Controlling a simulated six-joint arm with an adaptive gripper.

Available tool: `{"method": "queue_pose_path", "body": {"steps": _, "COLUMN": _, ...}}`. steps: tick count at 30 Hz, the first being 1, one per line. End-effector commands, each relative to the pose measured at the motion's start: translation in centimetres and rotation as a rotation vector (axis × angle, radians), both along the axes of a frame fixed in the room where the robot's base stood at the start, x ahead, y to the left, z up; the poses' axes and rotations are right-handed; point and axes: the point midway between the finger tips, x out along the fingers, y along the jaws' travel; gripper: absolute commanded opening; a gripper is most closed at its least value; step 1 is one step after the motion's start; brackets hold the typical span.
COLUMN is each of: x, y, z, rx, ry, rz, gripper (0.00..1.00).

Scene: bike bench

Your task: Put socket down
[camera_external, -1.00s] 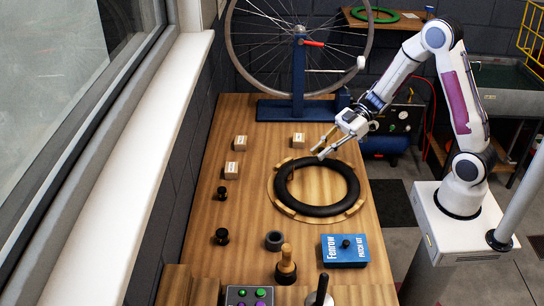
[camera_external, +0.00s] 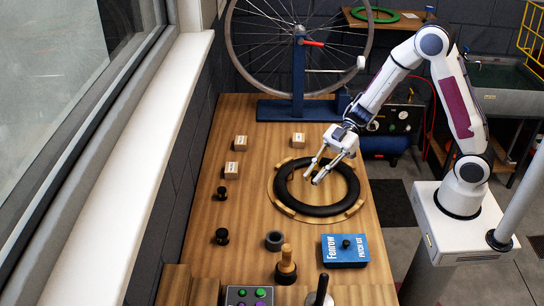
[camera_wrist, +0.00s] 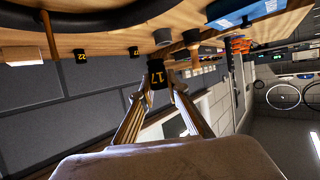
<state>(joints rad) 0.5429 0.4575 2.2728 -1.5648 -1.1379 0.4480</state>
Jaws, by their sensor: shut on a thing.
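My gripper (camera_external: 311,180) is over the round stand with the black tyre ring (camera_external: 352,190). In the wrist view my gripper (camera_wrist: 158,82) is shut on a small black socket marked 17 (camera_wrist: 156,75), held between the fingertips. I cannot make out this socket in the outside view. Two other black sockets stand on the bench at the left, a smaller one (camera_external: 222,193) and a larger one (camera_external: 221,236). The wrist view also shows two black sockets, one marked 22 (camera_wrist: 80,56) and one further right (camera_wrist: 133,51).
Three small wooden blocks (camera_external: 232,170) with labels stand on the bench's left part. The wheel stand (camera_external: 298,110) is at the back. Bare wood lies left of the tyre.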

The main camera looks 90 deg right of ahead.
Motion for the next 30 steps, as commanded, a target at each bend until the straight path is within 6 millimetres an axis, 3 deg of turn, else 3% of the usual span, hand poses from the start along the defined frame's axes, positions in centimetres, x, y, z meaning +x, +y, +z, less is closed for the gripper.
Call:
{"method": "queue_pose_path", "body": {"steps": 15, "x": 6.8, "y": 7.3, "z": 2.4, "rx": 0.000, "ry": -0.002, "rz": -0.044, "gripper": 0.00}}
{"method": "queue_pose_path", "body": {"steps": 30, "x": 14.6, "y": 12.5, "z": 5.9, "rx": 0.000, "ry": -0.002, "rz": -0.242, "gripper": 0.00}}
